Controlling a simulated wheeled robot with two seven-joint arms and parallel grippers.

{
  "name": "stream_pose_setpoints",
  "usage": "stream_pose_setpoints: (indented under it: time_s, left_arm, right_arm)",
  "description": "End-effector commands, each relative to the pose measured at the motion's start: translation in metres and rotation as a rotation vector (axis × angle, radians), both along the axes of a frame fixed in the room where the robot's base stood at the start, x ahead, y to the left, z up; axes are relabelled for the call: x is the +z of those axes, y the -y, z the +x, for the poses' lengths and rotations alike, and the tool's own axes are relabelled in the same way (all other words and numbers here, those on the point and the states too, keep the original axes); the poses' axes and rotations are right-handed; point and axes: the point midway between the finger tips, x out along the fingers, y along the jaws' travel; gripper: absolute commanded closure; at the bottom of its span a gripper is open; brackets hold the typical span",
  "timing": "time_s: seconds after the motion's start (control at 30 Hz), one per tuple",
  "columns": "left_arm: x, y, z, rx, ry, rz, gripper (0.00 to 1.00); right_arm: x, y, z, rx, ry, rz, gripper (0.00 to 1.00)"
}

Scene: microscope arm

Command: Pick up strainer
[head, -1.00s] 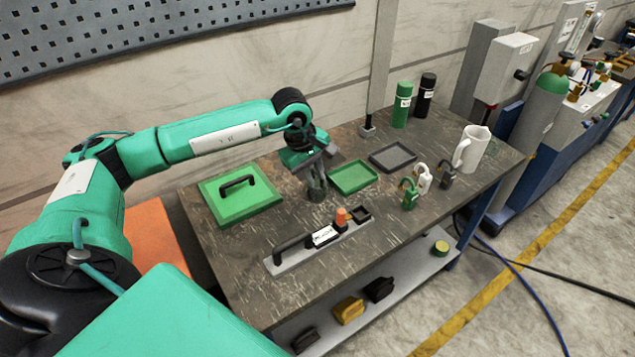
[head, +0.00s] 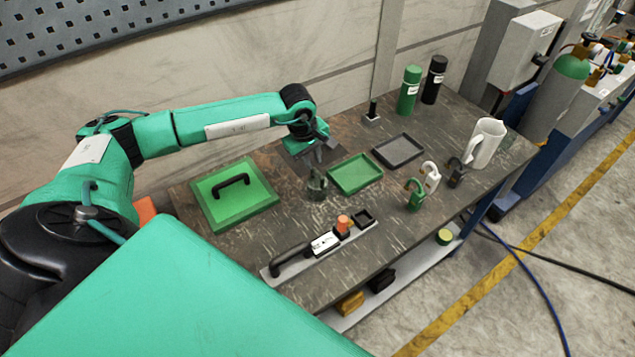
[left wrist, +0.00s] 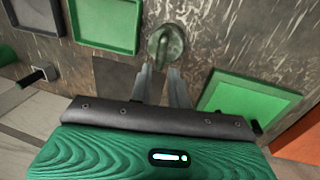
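A small round grey-green object (head: 317,184), which looks like the strainer, stands on the dark table left of the green tray. The left wrist view shows it from above as a round shape (left wrist: 166,44) just beyond the fingertips. My left gripper (head: 322,155) is above the table, slightly to the wall side of it. In the left wrist view the two grey fingers (left wrist: 159,70) are apart with nothing between them. I cannot tell the gripper's exact height above the table. My right gripper is not in view.
A green lid with a black handle (head: 235,192) lies left, a green tray (head: 355,188) and grey tray (head: 398,162) right. A handled bar (head: 322,244) lies in front.

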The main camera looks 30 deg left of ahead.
Motion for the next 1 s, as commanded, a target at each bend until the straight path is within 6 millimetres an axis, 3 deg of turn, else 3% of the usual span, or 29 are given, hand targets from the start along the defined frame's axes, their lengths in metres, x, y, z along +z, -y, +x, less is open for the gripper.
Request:
stream_pose_setpoints:
  time_s: [0.17, 0.37, 0.63, 0.93, 1.0]
  left_arm:
    - [-0.012, 0.001, 0.002, 0.000, -0.001, 0.001, 0.81]
    - [-0.026, 0.004, 0.003, 0.001, -0.002, 0.000, 0.81]
    - [-0.058, 0.007, 0.008, 0.001, -0.001, -0.002, 0.81]
    - [-0.064, 0.007, 0.010, -0.001, 0.002, -0.001, 0.81]
    - [-0.064, 0.007, 0.009, 0.000, 0.001, -0.002, 0.93]
  right_arm:
    - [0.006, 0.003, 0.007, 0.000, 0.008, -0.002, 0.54]
    - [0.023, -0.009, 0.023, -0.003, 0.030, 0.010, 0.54]
    - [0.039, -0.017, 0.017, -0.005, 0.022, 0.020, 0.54]
    - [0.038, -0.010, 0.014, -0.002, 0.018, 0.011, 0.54]
    - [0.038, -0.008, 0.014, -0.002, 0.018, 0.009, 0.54]
